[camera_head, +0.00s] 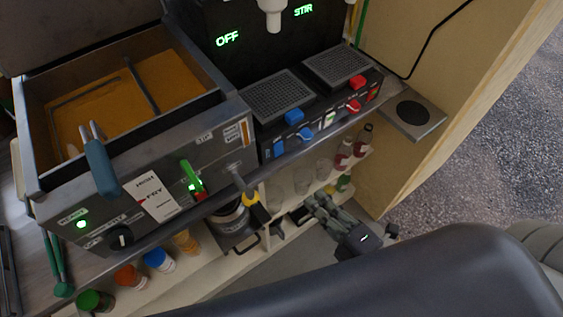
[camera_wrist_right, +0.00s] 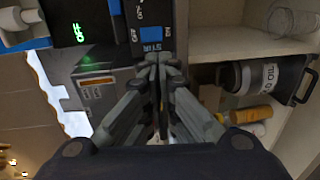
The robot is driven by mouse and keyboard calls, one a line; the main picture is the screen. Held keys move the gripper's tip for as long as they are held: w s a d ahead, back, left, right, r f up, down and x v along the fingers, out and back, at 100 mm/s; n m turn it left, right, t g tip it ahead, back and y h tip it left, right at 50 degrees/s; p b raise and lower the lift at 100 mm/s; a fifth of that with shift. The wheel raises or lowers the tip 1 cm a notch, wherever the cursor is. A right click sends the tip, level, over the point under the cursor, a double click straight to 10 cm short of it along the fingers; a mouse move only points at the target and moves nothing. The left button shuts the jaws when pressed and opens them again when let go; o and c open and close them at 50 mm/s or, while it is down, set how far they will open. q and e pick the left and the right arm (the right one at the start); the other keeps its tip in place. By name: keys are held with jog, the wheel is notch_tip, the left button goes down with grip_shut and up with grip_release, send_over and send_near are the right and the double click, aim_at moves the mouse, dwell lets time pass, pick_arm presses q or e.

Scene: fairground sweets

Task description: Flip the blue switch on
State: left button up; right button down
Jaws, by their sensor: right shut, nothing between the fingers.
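The drinks machine (camera_head: 262,45) has a dark front panel with blue and red controls. A blue piece (camera_head: 294,116) sits on the panel's upper edge, with a smaller blue part (camera_head: 278,149) lower on its face. In the right wrist view, a blue switch plate (camera_wrist_right: 151,33) with white lettering lies just beyond my fingertips; contact cannot be told. The left display (camera_head: 228,39) reads OFF. My right gripper (camera_head: 312,198) is shut and empty, below the panel in front of the shelf; it also shows in the wrist view (camera_wrist_right: 160,60). My left gripper is out of view.
A fryer (camera_head: 150,185) with orange oil, a green-lit switch and a blue-handled tool stands left. Bottles (camera_head: 360,142), glasses and a dark oil can (camera_head: 230,218) occupy the shelf below. A wooden side wall (camera_head: 440,60) bounds the right. My arm covers the lower right.

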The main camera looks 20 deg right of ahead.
aim_at(275, 157)
jog(key=p+x, duration=0.4)
jog(key=x, duration=0.8)
jog(key=shift+w+a, duration=0.15)
jog(key=shift+w, duration=0.2)
jog(key=shift+w+a+f+p, duration=0.1)
jog(key=shift+w+a+p, duration=0.15)
jog(key=shift+w, duration=0.3)
jog(key=shift+f+b, duration=0.2)
jog(key=shift+b, duration=0.2)
jog(key=shift+w+f+t+b, duration=0.2)
jog(key=shift+f+t+b, duration=0.1)
jog(key=shift+b, duration=0.95)
jog(key=shift+r+p, duration=0.45)
jog(key=shift+f, duration=0.1)
